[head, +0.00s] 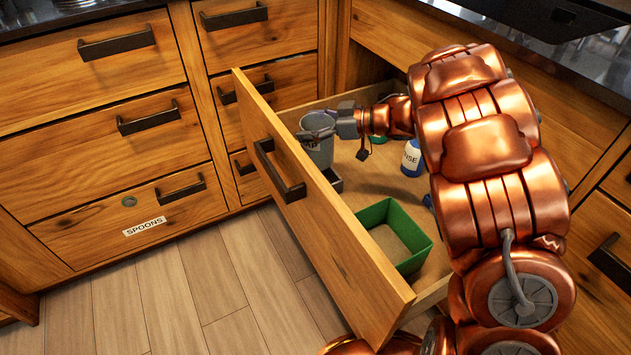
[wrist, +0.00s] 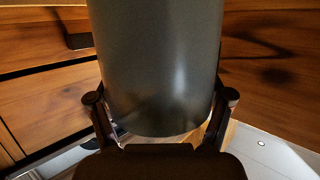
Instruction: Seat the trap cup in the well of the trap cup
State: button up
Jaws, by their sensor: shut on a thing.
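The grey trap cup (head: 319,152), with lettering ending in "AP" partly hidden, is at the far left inside the open drawer. My gripper (head: 333,124) is shut on it near its rim. In the wrist view the trap cup (wrist: 157,60) fills the middle, between the two fingers of my gripper (wrist: 161,97). A low dark grey square holder (head: 336,183), seemingly the well, shows just below and right of the cup. The cup and drawer front hide most of it. I cannot tell whether the cup's base is above it or partly in it.
The open drawer's wooden front (head: 325,225) stands close to the cup's left. A green open box (head: 394,234) sits at the near end. A white and blue bottle (head: 411,158) marked "NSE" stands to the right. Some bare drawer floor (head: 366,188) lies between them.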

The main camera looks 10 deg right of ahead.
aim_at(332, 155)
notch_tip(332, 155, down, 10)
jog(key=b, duration=0.3)
jog(key=shift+r+b, duration=0.2)
jog(key=shift+b, duration=0.2)
jog(key=shift+f, duration=0.15)
jog(key=o, duration=1.7)
jog(key=shift+o, duration=0.2)
jog(key=shift+d+r, duration=0.1)
jog(key=shift+r, duration=0.15)
jog(key=shift+p+v, duration=1.35)
jog(key=shift+v, duration=2.25)
